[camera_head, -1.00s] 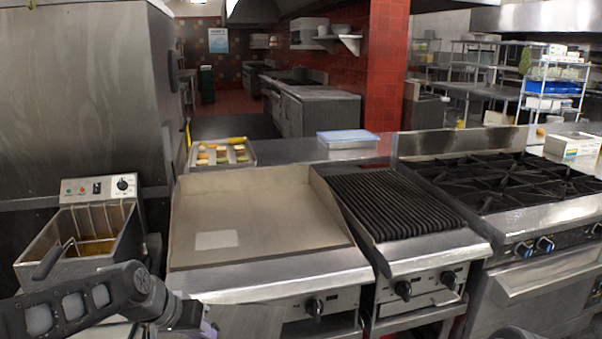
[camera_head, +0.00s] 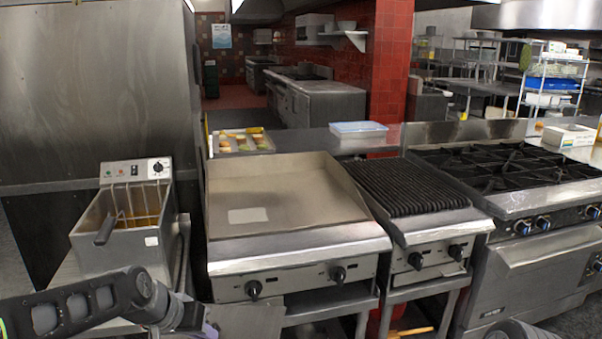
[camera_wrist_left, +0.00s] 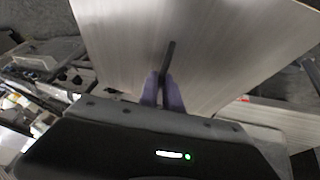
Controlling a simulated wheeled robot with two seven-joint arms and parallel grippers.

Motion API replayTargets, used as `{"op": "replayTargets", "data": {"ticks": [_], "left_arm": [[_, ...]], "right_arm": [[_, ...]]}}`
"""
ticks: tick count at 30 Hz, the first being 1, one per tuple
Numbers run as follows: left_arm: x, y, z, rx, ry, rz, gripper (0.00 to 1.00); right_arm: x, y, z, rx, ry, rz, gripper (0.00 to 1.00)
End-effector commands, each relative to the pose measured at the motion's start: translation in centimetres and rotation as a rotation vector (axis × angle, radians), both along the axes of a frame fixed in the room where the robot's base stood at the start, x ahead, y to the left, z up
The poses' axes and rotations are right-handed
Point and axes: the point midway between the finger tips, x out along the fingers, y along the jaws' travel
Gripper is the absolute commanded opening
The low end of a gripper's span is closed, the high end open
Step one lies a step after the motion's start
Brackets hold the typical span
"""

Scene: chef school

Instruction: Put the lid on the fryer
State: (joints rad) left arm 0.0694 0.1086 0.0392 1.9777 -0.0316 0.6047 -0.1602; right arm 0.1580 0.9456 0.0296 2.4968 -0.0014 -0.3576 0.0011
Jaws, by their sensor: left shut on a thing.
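The fryer (camera_head: 128,254) is a steel box with a control panel at its back, at the left in the head view. Its top is open and a wire basket with a dark handle (camera_head: 106,230) sits in it. My left gripper (camera_head: 207,328) is low in the head view, in front and to the right of the fryer. In the left wrist view its purple fingers (camera_wrist_left: 162,92) are shut on the dark upright handle of a flat metal lid (camera_wrist_left: 120,45). Part of the lid (camera_head: 250,322) shows at the head view's bottom edge. My right gripper is not in view.
A flat griddle (camera_head: 290,205) stands right of the fryer, then a ribbed grill (camera_head: 410,195) and a burner range (camera_head: 510,165). A food tray (camera_head: 240,142) and a blue-lidded container (camera_head: 358,129) are behind. A tall steel cabinet (camera_head: 95,90) rises behind the fryer.

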Motion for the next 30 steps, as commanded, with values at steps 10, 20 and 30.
{"op": "replayTargets", "data": {"ticks": [10,20,30], "left_arm": [[-1.3,-0.1,-5.9,-0.001,-0.001,0.001,0.00],[-1.6,-0.1,-6.9,0.000,-0.004,0.001,0.00],[-1.6,-0.1,-6.9,0.000,-0.004,0.001,0.00]], "right_arm": [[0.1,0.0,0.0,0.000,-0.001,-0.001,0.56],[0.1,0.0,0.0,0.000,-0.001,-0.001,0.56],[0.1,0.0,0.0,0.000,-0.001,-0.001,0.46]]}}
